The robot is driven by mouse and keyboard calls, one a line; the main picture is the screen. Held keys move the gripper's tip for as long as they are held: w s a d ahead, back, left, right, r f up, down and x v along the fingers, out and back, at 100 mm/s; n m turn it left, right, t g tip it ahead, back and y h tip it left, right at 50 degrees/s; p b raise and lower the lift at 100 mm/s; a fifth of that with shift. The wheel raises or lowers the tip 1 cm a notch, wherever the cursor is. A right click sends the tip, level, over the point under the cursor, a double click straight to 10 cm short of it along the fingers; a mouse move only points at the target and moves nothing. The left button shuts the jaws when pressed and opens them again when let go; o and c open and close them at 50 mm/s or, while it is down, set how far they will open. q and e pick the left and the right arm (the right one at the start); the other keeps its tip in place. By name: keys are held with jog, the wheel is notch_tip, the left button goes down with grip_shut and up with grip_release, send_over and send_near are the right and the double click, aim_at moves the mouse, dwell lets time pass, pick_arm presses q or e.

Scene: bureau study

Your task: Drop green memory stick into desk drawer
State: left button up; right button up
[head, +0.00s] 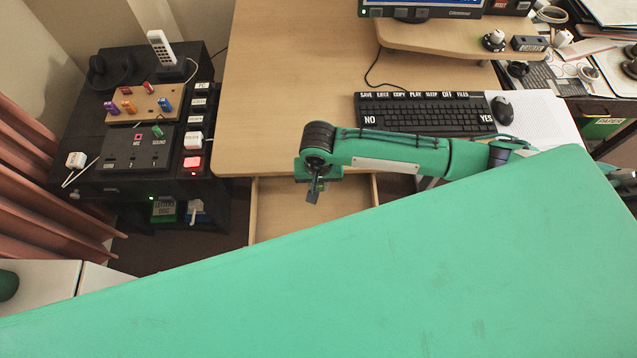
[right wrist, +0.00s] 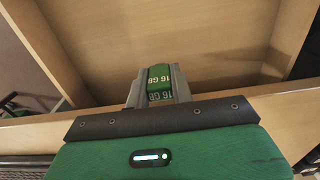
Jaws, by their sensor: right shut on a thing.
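My right gripper (head: 314,194) hangs over the open desk drawer (head: 275,208), in front of the desk's edge. In the right wrist view its jaws (right wrist: 159,86) are shut on the green memory stick (right wrist: 159,75), marked 16 GB. The stick is too small to make out in the head view. The wooden inside of the drawer (right wrist: 200,35) lies beyond the stick in the right wrist view, and the part I see looks empty. My large green body part hides the drawer's near end in the head view. My left gripper is not in view.
A wooden board (head: 120,115) with several coloured sticks sits on the black cabinet at left, by a phone (head: 162,50). A keyboard (head: 425,113) and mouse (head: 502,110) are on the desk (head: 290,90). The desk's left half is clear.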

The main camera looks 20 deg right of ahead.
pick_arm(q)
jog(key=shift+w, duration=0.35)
pick_arm(e)
jog(key=shift+f, duration=0.15)
jog(key=o, duration=1)
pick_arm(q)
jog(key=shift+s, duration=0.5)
pick_arm(e)
notch_tip(320, 180, up, 14)
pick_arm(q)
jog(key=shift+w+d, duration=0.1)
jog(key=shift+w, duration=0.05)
pick_arm(e)
jog(key=shift+f, duration=0.1)
